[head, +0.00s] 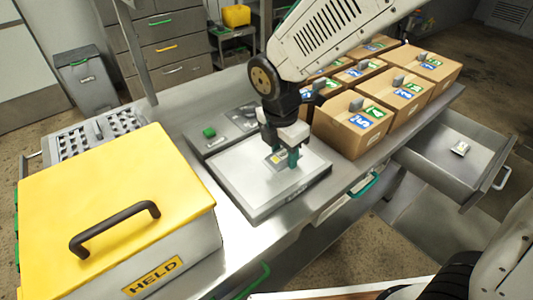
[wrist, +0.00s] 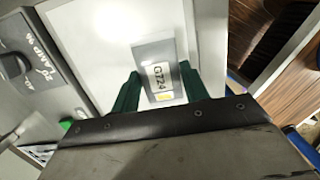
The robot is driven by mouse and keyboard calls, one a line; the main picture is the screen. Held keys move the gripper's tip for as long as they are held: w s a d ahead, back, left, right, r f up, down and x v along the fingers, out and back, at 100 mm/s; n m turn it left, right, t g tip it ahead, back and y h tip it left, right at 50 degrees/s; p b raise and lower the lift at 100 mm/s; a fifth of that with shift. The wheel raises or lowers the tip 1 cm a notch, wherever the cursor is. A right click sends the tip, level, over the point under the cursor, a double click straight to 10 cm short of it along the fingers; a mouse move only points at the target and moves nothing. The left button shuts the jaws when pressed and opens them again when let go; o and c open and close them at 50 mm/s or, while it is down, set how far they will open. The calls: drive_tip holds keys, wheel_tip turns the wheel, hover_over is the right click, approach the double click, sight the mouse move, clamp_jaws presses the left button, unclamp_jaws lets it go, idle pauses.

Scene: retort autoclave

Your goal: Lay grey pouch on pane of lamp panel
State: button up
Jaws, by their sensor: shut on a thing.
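The grey pouch (wrist: 156,55) carries a white label reading G724 and a small yellow mark. My gripper (wrist: 160,92) is shut on it, with one green finger on each side. In the head view my gripper (head: 283,160) points down over the lamp panel, and part of the pouch (head: 274,158) shows beside the fingers. The white pane of the lamp panel (head: 238,180) lies under the pouch. I cannot tell whether the pouch touches the pane.
A yellow-lidded box marked HELD (head: 115,190) stands left of the panel. Several cardboard boxes (head: 352,130) stand close on the right. A control strip with a green button (head: 209,132) borders the panel. An open drawer (head: 450,150) holds a small item.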

sight(275, 159)
drive_tip(key=shift+w+a, duration=0.35)
drive_tip(key=shift+w+a+f, duration=0.1)
drive_tip(key=shift+a+f, duration=0.1)
drive_tip(key=shift+f, duration=0.4)
drive_tip(key=shift+w+a+f, duration=0.1)
drive_tip(key=shift+a+f, duration=0.05)
drive_tip(key=shift+f, duration=0.5)
drive_tip(key=shift+w+a+f, duration=0.1)
drive_tip(key=shift+a+f, duration=0.1)
drive_tip(key=shift+f, duration=0.4)
drive_tip(key=shift+f, duration=0.15)
drive_tip(key=o, duration=1)
